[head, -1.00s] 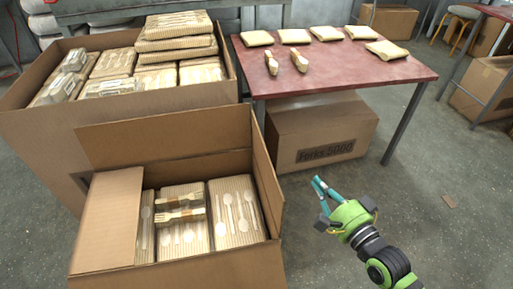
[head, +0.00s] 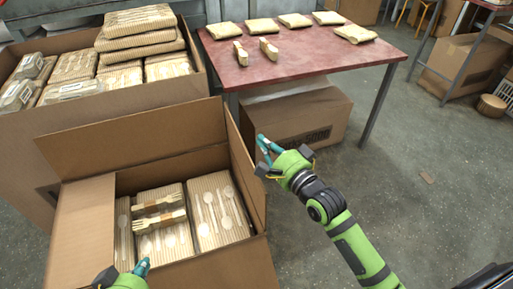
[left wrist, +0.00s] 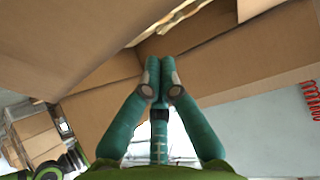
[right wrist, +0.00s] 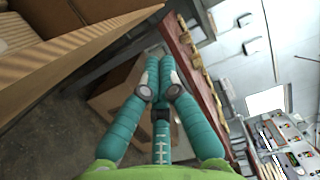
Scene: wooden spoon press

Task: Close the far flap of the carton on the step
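The open carton (head: 235,265) holds packs of wooden cutlery (head: 215,210). Its far flap (head: 130,138) stands up at the back. My left gripper (head: 145,263) is at the carton's near side, low in the head view. In the left wrist view (left wrist: 161,60) its fingers meet, empty, with cardboard panels (left wrist: 60,40) ahead.
A larger carton (head: 25,150) full of packs stands behind on the left. A red table (head: 330,57) with several packs stands behind on the right, with a closed box (head: 325,115) under it.

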